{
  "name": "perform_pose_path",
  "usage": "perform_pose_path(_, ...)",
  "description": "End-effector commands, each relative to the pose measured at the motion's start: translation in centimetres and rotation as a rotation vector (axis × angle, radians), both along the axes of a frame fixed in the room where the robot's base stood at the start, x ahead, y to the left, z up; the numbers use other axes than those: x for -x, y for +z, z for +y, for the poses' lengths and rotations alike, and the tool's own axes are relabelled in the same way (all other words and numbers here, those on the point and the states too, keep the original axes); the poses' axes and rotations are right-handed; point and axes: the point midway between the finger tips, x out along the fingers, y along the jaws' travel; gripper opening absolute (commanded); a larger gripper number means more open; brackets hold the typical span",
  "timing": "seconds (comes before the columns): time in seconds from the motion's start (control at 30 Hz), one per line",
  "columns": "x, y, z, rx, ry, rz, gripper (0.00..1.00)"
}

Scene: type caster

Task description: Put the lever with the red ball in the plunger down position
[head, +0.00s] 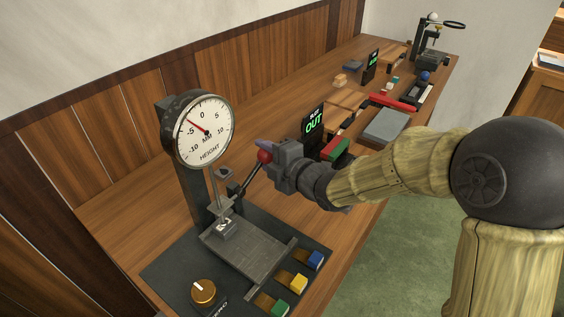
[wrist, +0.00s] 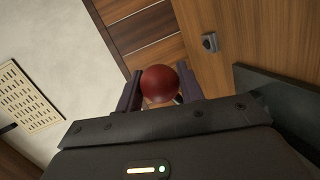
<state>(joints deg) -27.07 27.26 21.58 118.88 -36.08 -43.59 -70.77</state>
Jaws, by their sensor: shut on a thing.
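The lever (head: 247,181) is a dark rod rising up and to the right from the height gauge stand, with a red ball (head: 264,156) at its end. My gripper (head: 267,153) is at the ball, coming from the right. In the wrist view the red ball (wrist: 160,84) sits between the two fingers, and my gripper (wrist: 158,88) is shut on it. The plunger (head: 214,190) is a thin upright rod below the dial (head: 204,131), above a small block (head: 224,227) on the grey plate (head: 250,255). The dial's red needle points to the upper left, near -5.
A brass knob (head: 203,291) and green, yellow and blue buttons (head: 299,282) line the base's front. A small display (head: 314,123) reading OUT stands behind my gripper. A grey slab (head: 387,126), red bar (head: 393,103) and other devices fill the table's far end.

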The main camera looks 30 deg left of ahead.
Motion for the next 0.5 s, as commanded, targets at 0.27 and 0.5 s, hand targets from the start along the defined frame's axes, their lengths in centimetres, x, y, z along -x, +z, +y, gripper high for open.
perform_pose_path(0.27, 0.96, 0.27, 0.72, 0.003, 0.018, -0.03, 0.0)
perform_pose_path(0.5, 1.0, 0.38, 0.76, 0.003, 0.019, -0.033, 0.0)
